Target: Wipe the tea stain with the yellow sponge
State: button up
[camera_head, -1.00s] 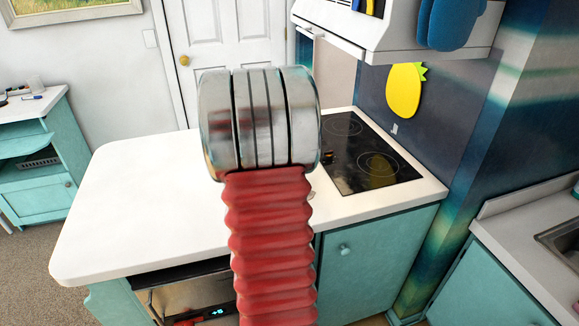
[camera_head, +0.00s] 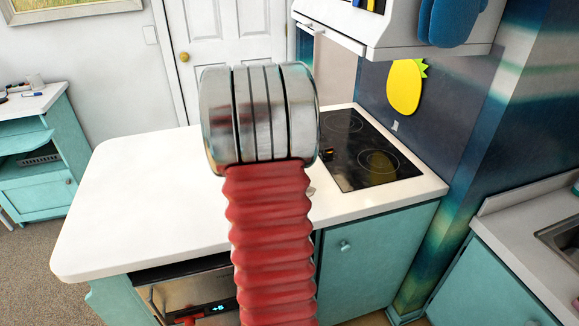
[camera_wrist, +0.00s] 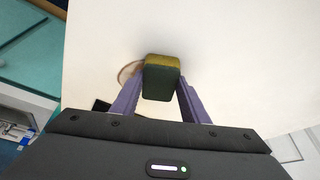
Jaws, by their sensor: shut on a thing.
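My gripper (camera_wrist: 161,98) shows in the wrist view, with its two purple fingers shut on the yellow sponge (camera_wrist: 163,60). The sponge has a yellow upper part and a dark green face. It is held over the white counter; I cannot tell whether it touches the surface. The tea stain (camera_wrist: 127,71) is a brownish ring on the counter, just left of the sponge and partly hidden by it. In the head view my arm hides the gripper, the sponge and the stain.
The white counter (camera_head: 130,205) is clear to the left of my arm. A black cooktop (camera_head: 365,160) lies at its right end. A white hood (camera_head: 400,30) hangs above the cooktop. An oven front (camera_head: 195,295) is below the counter.

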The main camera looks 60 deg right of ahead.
jog(key=shift+s, duration=0.1)
jog(key=shift+s+a, duration=1.2)
jog(key=shift+a, duration=0.2)
jog(key=shift+s+a, duration=1.2)
jog(key=shift+a, duration=0.1)
jog(key=shift+d, duration=0.1)
jog(key=shift+s+d+f, duration=0.2)
jog(key=shift+s+d, duration=0.5)
jog(key=shift+s, duration=0.25)
jog(key=shift+w+d, duration=0.1)
